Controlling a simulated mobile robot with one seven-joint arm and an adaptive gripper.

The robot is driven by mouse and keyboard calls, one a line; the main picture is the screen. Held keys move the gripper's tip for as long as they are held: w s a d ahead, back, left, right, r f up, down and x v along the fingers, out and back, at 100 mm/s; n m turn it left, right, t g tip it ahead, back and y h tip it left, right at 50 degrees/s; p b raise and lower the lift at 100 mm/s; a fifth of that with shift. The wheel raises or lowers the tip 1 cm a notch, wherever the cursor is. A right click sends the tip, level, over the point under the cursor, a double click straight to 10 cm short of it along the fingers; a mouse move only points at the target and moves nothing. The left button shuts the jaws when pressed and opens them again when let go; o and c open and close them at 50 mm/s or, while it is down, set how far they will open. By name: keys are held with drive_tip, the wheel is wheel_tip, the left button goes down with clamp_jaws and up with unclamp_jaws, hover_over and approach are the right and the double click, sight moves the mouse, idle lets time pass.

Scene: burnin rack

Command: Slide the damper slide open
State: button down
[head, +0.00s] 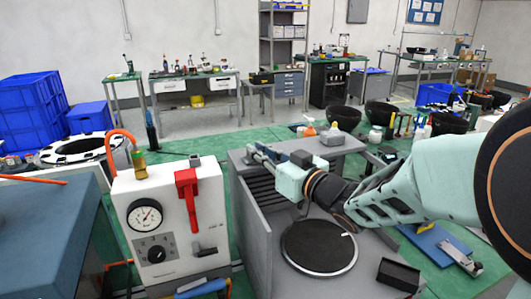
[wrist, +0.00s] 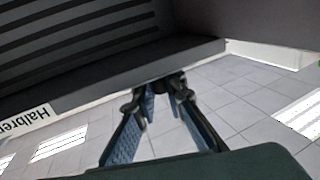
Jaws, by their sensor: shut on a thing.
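A grey unit (head: 252,240) stands at the middle of the head view, with dark slots (head: 262,188) in its inner wall. The slotted dark panel (wrist: 80,45) fills the upper left of the wrist view, with a plain dark edge strip (wrist: 130,75) below. I take this slotted part to be the damper; which piece slides cannot be told. My gripper (head: 262,153) is at the top rear of the unit. In the wrist view its blue-padded fingers (wrist: 160,88) reach to the strip's lower edge. They are shut on a small part there, mostly hidden by the fingertips.
A white gauge panel (head: 170,225) with a red lever (head: 187,200) stands close on the left. A round dark plate (head: 319,247) and a black block (head: 398,275) lie at the front of the unit. Several black bowls (head: 343,117) are behind on the right.

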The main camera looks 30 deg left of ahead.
drive_tip(key=shift+s+a, duration=0.15)
drive_tip(key=shift+s, duration=0.05)
drive_tip(key=c, duration=1.9)
unclamp_jaws()
drive_tip(key=shift+c, duration=0.2)
drive_tip(key=shift+d, duration=0.3)
drive_tip(key=v, duration=1.1)
drive_tip(key=shift+d, duration=0.2)
drive_tip(key=shift+s, duration=0.1)
